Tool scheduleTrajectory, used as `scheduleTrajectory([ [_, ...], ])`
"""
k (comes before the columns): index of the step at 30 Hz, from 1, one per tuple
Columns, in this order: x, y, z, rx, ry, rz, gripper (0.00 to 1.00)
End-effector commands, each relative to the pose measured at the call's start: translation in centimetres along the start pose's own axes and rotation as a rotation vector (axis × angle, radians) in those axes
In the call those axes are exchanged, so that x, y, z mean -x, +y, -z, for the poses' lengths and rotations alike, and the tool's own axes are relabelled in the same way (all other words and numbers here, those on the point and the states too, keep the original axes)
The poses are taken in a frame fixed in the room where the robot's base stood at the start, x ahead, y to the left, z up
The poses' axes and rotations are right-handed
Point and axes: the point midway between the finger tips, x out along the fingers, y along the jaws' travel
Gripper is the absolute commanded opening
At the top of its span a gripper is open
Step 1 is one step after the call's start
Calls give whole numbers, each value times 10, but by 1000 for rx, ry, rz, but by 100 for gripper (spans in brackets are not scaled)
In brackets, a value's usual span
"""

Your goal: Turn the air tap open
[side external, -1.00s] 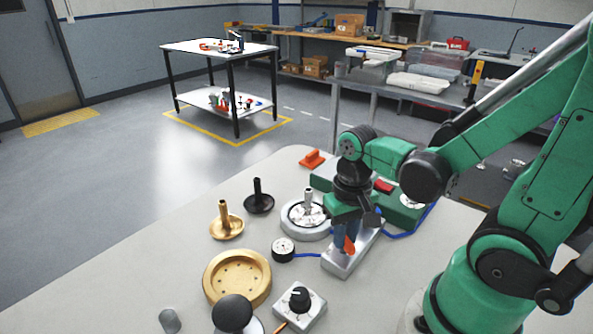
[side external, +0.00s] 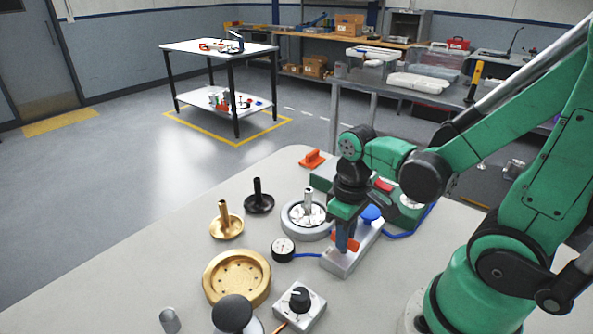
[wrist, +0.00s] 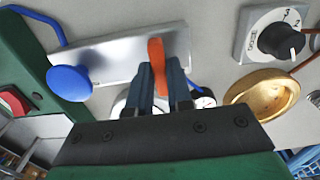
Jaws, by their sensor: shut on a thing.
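The air tap's orange handle (side external: 342,246) sits on a grey metal block (side external: 340,264) near the middle of the bench. My gripper (side external: 346,240) points down over it, its dark blue fingers shut on the handle. In the wrist view the orange handle (wrist: 156,52) sticks out between the two fingers (wrist: 159,82), over the silver block (wrist: 118,50). The tap's body below the fingers is hidden. A blue mushroom-shaped knob (side external: 371,213) stands on the block's far end; it also shows in the wrist view (wrist: 70,80).
A round pressure gauge (side external: 283,250) with a blue hose is left of the block. A silver round housing (side external: 296,228), a brass dish (side external: 223,290) and a dial box (side external: 310,312) stand around it. A green unit with a red switch (side external: 384,186) is behind my gripper.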

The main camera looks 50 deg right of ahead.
Motion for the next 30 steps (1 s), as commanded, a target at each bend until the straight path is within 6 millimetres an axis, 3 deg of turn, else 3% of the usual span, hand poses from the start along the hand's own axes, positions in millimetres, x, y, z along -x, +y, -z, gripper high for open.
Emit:
scheduleTrajectory([
  [9, 0, 0, 0, 3, -1, 0, 0],
  [10, 0, 0, 0, 3, -1, 0, 24],
  [12, 0, 0, 0, 3, -1, 0, 44],
  [13, 0, 0, 0, 3, -1, 0, 47],
  [23, 1, 0, 0, 1, 0, 0, 47],
  [30, 16, 0, 0, 1, 0, 0, 47],
])
